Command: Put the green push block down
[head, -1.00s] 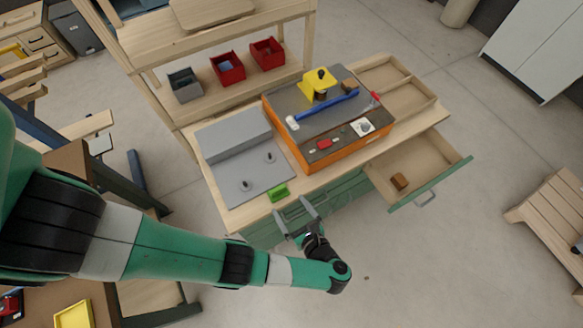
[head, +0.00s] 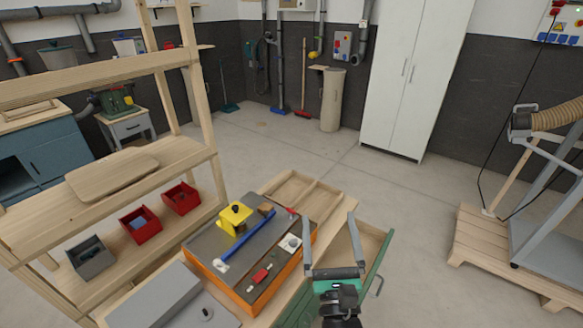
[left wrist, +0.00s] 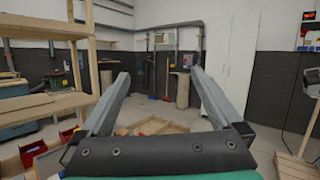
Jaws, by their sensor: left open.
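The green push block does not show in either current view; the grey plate's front part, where it sat earlier, is below the head view's edge. My left gripper (head: 330,222) is open and empty, pointing away from me over the right part of the workbench by the open drawer. Its two grey fingers stand wide apart in the left wrist view (left wrist: 159,78) with nothing between them. My right gripper is not in view.
The orange machine (head: 272,288) with a yellow part (head: 234,217) and blue bar stands left of the gripper. The open drawer (head: 372,243) sticks out at right. A wooden shelf (head: 130,185) with small bins rises at left.

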